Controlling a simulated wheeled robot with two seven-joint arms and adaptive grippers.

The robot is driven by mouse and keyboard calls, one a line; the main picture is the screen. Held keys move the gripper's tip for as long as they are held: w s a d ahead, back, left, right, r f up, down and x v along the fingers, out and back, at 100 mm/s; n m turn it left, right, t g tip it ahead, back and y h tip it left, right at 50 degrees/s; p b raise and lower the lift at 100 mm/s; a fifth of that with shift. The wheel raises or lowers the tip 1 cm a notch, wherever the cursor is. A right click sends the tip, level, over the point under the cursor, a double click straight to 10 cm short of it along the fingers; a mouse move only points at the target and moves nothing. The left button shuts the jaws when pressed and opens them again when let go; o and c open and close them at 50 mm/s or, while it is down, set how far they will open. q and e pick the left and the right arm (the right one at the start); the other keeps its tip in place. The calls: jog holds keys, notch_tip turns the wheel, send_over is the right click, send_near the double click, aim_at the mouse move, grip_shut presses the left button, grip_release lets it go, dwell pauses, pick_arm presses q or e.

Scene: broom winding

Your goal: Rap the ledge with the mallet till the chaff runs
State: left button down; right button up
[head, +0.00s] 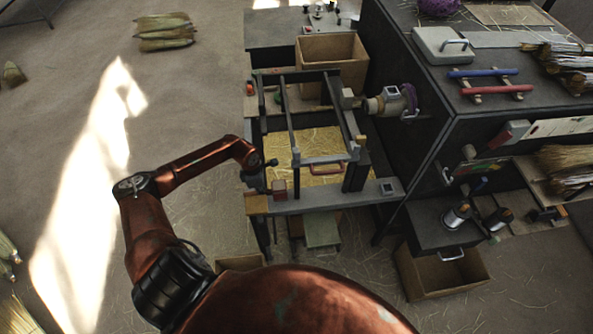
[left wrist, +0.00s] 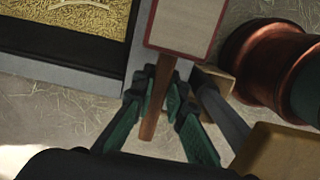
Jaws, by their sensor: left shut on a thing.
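My left gripper (head: 266,166) is at the left front corner of the machine frame. In the left wrist view its green fingers (left wrist: 162,98) are shut on the wooden handle of the mallet (left wrist: 182,22), whose head has a pale face with a red rim. In the head view the mallet's reddish head (head: 279,187) shows small at the left end of the grey ledge (head: 335,201). I cannot tell whether it touches the ledge. Yellow chaff (head: 310,142) lies in the bed behind the ledge and also fills the dark-walled tray in the left wrist view (left wrist: 70,22). My right gripper is out of view.
Dark uprights and rails (head: 330,76) stand over the bed, with a motor (head: 388,102) at their right. A dark cabinet (head: 420,150) blocks the right side. An open cardboard box (head: 440,272) sits on the floor. The floor at left is mostly clear.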

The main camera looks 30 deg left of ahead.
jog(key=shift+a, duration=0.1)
pick_arm(q)
notch_tip(320, 180, up, 8)
jog(key=shift+f+b, duration=0.15)
jog(key=shift+b, duration=0.8)
jog(key=shift+f+b, duration=0.55)
jog(key=shift+f, duration=0.75)
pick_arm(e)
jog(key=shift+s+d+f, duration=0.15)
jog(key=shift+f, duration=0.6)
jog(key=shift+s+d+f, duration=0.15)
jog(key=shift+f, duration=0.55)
pick_arm(q)
notch_tip(320, 180, down, 10)
jog(key=b, duration=0.7)
jog(key=shift+r, duration=0.15)
jog(key=shift+r+p, duration=0.6)
jog(key=shift+r, duration=0.15)
jog(key=shift+r+p, duration=0.8)
jog(key=shift+r, duration=0.8)
jog(key=shift+f, duration=0.1)
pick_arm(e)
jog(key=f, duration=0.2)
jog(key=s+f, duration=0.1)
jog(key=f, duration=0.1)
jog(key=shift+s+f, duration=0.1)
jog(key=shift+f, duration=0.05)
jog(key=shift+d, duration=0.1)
